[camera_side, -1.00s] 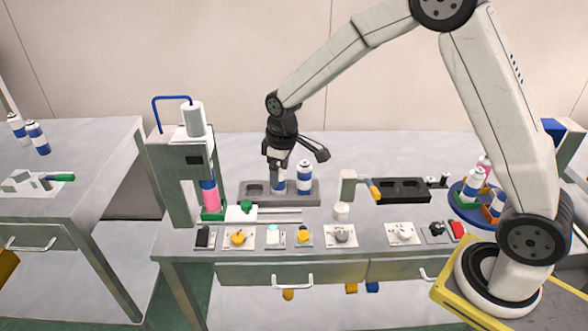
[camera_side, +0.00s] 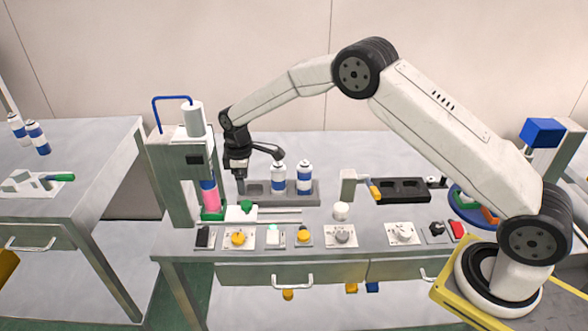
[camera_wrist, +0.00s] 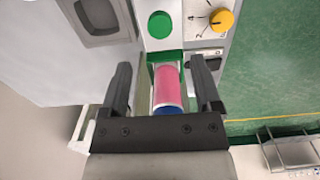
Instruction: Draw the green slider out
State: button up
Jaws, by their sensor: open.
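The green slider has a green knob (camera_side: 246,206) on a white block, in front and to the right of the press; the knob also shows in the wrist view (camera_wrist: 160,26). A green holder (camera_side: 212,214) stands at the press foot. A pink, white and blue can (camera_side: 210,194) stands upright in it under the press head. In the wrist view, the can (camera_wrist: 168,85) appears between my fingers, apart from both. My gripper (camera_side: 240,186) is open and empty, pointing down to the right of the press, above and behind the knob.
A grey rack (camera_side: 310,199) holds two blue-and-white cans (camera_side: 278,178) just right of my gripper. The press column (camera_side: 172,180) stands close on the left. Rails (camera_side: 280,213) lie right of the slider. Panels with knobs and switches (camera_side: 238,238) line the front edge.

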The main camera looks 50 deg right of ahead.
aim_at(246, 203)
jog(key=shift+f, duration=0.1)
jog(key=shift+f, duration=3.75)
grip_shut()
